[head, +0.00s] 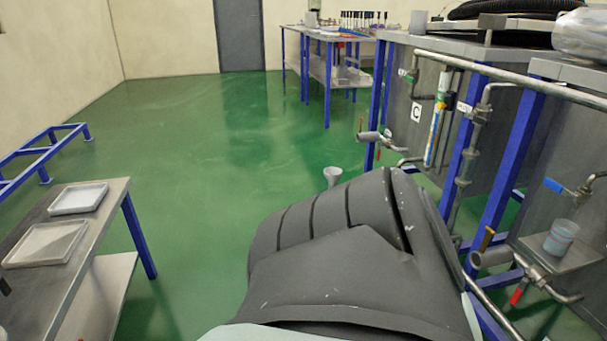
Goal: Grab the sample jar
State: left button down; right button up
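A small jar (561,237) with a translucent, bluish-grey body stands upright on a small metal shelf (580,257) at the right of the head view. It looks like the sample jar. The shelf is in front of a grey metal tank (560,150), among pipes and valves. Nothing is touching the jar from above. Neither of my grippers shows in this view, so I cannot see their state.
Pipes and a red-handled valve (518,294) are close below the shelf; a blue-handled valve (553,185) is above it. A steel table with white trays (78,198) stands at left. A workbench (335,38) is at the back. The green floor between is mostly clear.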

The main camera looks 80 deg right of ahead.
aim_at(561, 235)
jog(key=z, duration=1.85)
